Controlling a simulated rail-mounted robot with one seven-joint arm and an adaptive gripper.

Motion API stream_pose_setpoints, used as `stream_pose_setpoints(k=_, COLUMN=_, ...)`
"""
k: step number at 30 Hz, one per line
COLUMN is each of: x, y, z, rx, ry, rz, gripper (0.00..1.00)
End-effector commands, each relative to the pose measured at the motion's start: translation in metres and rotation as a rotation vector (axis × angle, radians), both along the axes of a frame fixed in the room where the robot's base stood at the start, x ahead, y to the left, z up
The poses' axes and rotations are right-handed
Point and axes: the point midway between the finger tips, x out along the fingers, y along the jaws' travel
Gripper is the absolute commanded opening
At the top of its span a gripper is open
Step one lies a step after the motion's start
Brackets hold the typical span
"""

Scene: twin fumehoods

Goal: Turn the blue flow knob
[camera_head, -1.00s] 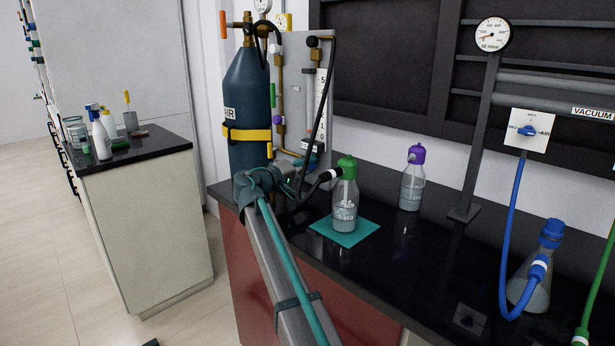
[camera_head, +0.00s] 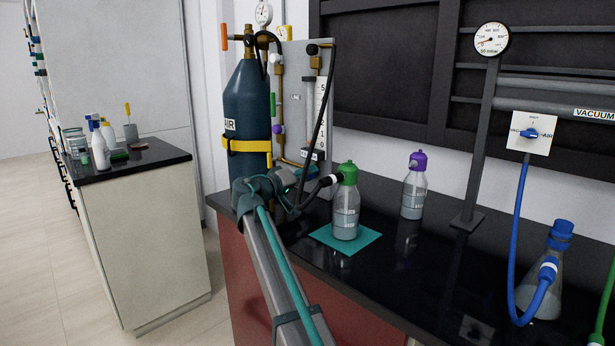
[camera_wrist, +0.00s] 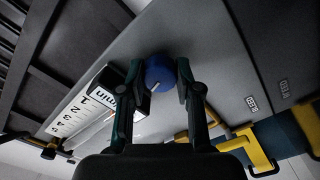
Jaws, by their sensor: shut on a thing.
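The blue flow knob (camera_wrist: 159,72) shows in the wrist view as a round blue knob with a light mark on it. It sits between the two fingertips of my gripper (camera_wrist: 160,80), which is shut on it. The flowmeter (camera_wrist: 80,113), with a printed scale and a "/min" label, adjoins the knob. In the head view the flowmeter (camera_head: 320,97) stands on a grey panel behind the bench. My gripper (camera_head: 302,172) is at its lower end there, and the knob is hidden or too small to make out.
A dark blue AIR cylinder (camera_head: 248,105) with a yellow strap stands left of the panel. A green-capped bottle (camera_head: 346,212) on a teal mat (camera_head: 322,236) is close to my wrist. A black hose hangs beside the flowmeter. A purple-capped bottle (camera_head: 413,195) stands farther right.

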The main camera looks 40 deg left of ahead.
Motion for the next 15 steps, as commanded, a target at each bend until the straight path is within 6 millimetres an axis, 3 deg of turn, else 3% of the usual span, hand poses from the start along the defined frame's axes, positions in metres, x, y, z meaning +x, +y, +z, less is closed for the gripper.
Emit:
stream_pose_setpoints(k=2, x=-0.0004, y=-0.0004, z=-0.0006, rx=0.0, ry=0.001, rz=-0.002, gripper=0.0)
stream_pose_setpoints(k=3, x=-0.0004, y=-0.0004, z=-0.0006, rx=-0.001, ry=0.002, rz=-0.001, gripper=0.38)
stream_pose_setpoints(k=6, x=-0.0004, y=-0.0003, z=-0.0005, rx=-0.001, ry=0.001, rz=-0.001, gripper=0.55)
stream_pose_setpoints(k=7, x=-0.0004, y=-0.0002, z=-0.0005, rx=-0.001, ry=0.001, rz=-0.001, gripper=0.59)
stream_pose_setpoints(k=15, x=-0.0004, y=-0.0001, z=-0.0002, rx=-0.001, ry=0.001, rz=-0.001, gripper=0.59)
